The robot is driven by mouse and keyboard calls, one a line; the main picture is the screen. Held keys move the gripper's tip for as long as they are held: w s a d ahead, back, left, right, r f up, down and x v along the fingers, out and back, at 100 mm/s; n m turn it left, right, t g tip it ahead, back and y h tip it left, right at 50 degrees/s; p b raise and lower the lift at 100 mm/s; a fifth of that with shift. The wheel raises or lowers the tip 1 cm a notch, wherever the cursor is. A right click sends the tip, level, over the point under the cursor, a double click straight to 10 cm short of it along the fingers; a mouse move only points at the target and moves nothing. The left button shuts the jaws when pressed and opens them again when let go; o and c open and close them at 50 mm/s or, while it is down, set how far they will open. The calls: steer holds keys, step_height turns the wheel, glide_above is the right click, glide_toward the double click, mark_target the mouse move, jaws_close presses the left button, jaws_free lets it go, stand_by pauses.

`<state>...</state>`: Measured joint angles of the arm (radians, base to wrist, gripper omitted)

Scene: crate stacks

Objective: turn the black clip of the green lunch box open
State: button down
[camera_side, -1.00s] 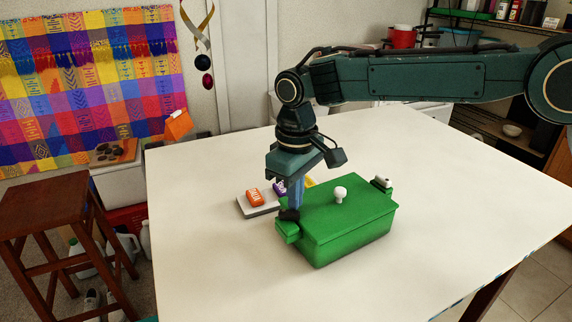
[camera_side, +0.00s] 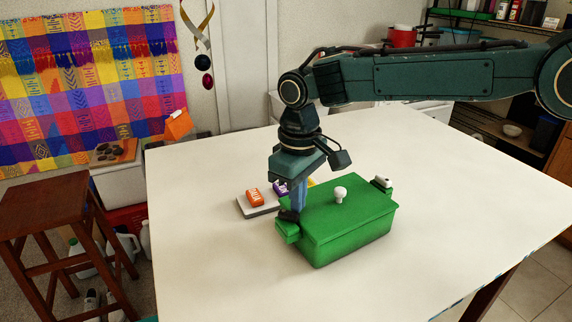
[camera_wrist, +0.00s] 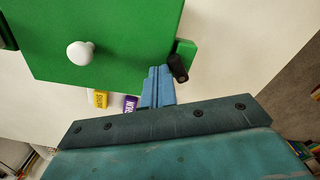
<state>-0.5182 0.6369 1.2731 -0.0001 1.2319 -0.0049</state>
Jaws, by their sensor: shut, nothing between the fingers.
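The green lunch box (camera_side: 348,228) sits on the white table with its lid on and a white knob (camera_side: 340,193) on top. It also shows in the wrist view (camera_wrist: 110,40). The black clip (camera_wrist: 178,68) is on a small green ledge at the box's end; in the side view the black clip (camera_side: 288,216) is at the left end, below my fingers. My gripper (camera_side: 297,208) points down with its fingers together and empty, right beside the clip. In the wrist view my blue fingertips (camera_wrist: 160,72) are just left of the clip; whether they touch it I cannot tell.
A pale tray (camera_side: 262,211) behind the box holds an orange packet (camera_side: 254,197), a purple one (camera_side: 279,188) and a yellow one (camera_wrist: 101,99). The table's front and right are clear.

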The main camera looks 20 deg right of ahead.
steer(key=shift+s+a, duration=0.25)
steer(key=shift+s, duration=0.3)
steer(key=shift+s+a, duration=0.2)
steer(key=shift+s, duration=0.3)
stand_by(1.5)
steer(key=shift+d, duration=0.4)
stand_by(0.3)
steer(key=shift+r, duration=0.1)
step_height(320, 180, up, 7)
stand_by(1.3)
steer(key=shift+d, duration=0.1)
